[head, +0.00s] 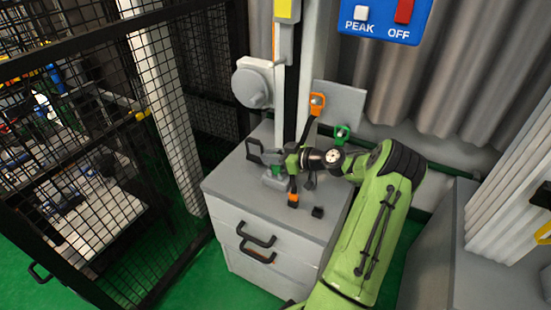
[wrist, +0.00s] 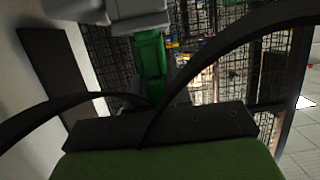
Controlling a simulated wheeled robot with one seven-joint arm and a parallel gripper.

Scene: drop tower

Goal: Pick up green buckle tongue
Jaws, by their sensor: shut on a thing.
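The green buckle tongue (wrist: 150,68) shows as a green upright piece between the black curved fingers of my gripper (wrist: 152,104) in the wrist view. In the head view a small green part (head: 277,170) shows at my gripper (head: 266,158), above the grey cabinet top. My gripper is shut on the green buckle tongue. A grey block (wrist: 135,16) meets the green piece at the top of the wrist view; I cannot tell whether they are joined. My fingers and wrist hide part of the tongue in the head view.
The grey cabinet (head: 235,205) stands below my gripper. An orange hook-like part (head: 317,101) and a green one (head: 342,133) are by a grey plate (head: 345,100). A black mesh fence (head: 70,130) stands left.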

